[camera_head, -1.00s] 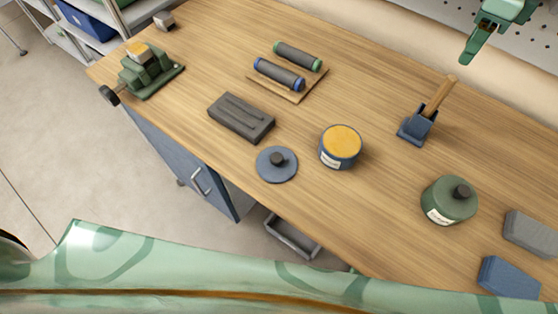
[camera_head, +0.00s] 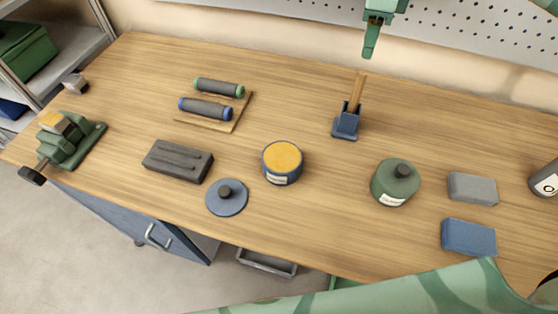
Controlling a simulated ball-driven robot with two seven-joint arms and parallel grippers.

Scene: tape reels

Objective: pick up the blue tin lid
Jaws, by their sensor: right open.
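The blue tin lid (camera_head: 228,200) is a flat blue-grey disc with a dark knob. It lies on the wooden workbench (camera_head: 320,215) near the front edge. An open blue tin (camera_head: 283,163) with yellow-orange contents and a white label stands to its upper right, apart from it. My right gripper (camera_head: 371,45) is green, at the top of the view above the back of the bench, far from the lid. It is open, with nothing seen in it. My left gripper is not identifiable in view.
A dark grey block (camera_head: 178,160) lies left of the lid. Two rollers (camera_head: 206,108) rest on a board behind. A brush holder (camera_head: 345,123), a green lidded tin (camera_head: 395,184), grey (camera_head: 473,188) and blue (camera_head: 468,237) blocks stand right. A vise (camera_head: 70,142) is at left.

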